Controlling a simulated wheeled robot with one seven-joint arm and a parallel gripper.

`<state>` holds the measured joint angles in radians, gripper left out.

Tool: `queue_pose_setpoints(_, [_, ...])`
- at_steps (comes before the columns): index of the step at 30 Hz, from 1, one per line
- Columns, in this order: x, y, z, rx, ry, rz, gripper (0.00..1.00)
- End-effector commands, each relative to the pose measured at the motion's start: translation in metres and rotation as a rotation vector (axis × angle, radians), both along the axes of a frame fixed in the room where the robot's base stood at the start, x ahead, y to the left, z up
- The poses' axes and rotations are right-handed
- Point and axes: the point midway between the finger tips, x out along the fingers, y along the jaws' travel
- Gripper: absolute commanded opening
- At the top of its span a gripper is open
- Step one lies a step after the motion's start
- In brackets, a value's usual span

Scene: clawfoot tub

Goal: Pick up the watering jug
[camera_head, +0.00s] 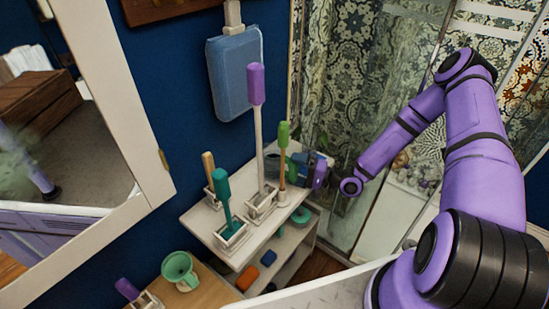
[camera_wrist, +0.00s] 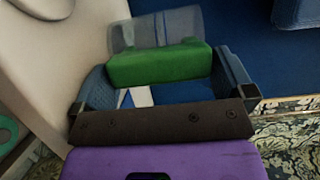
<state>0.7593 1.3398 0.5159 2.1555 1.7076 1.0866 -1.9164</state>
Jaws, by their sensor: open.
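A grey, partly see-through vessel with a green part, which looks like the watering jug (camera_head: 272,161), stands at the back of the white shelf top (camera_head: 212,222). In the wrist view its green part (camera_wrist: 160,65) lies between my two blue fingers, and the grey body (camera_wrist: 155,29) is beyond it. My gripper (camera_head: 299,164) is open around or just in front of the green part. It also shows in the wrist view (camera_wrist: 161,72), with a gap at the left finger. I cannot tell whether the right finger touches. The jug's far side is hidden.
Brushes in white holders, with a tall purple-headed one (camera_head: 256,90) and a green-headed one (camera_head: 283,135), stand close left of my gripper. A mint-green cup (camera_head: 180,270) is on a lower wooden surface. A blue wall and a patterned glass panel (camera_head: 360,75) bound the back.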

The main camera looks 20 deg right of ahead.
Motion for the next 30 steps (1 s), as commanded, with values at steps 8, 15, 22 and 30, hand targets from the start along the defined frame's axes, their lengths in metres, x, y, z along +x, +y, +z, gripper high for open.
queue_pose_setpoints(8, [-0.001,0.001,0.000,-0.001,-0.001,-0.001,0.93])
queue_pose_setpoints(15, [0.000,0.001,0.000,-0.001,-0.001,-0.001,0.38])
queue_pose_setpoints(22, [0.000,0.001,0.000,0.000,-0.001,-0.001,0.30])
queue_pose_setpoints(30, [0.000,0.001,0.012,0.000,-0.004,0.000,0.30])
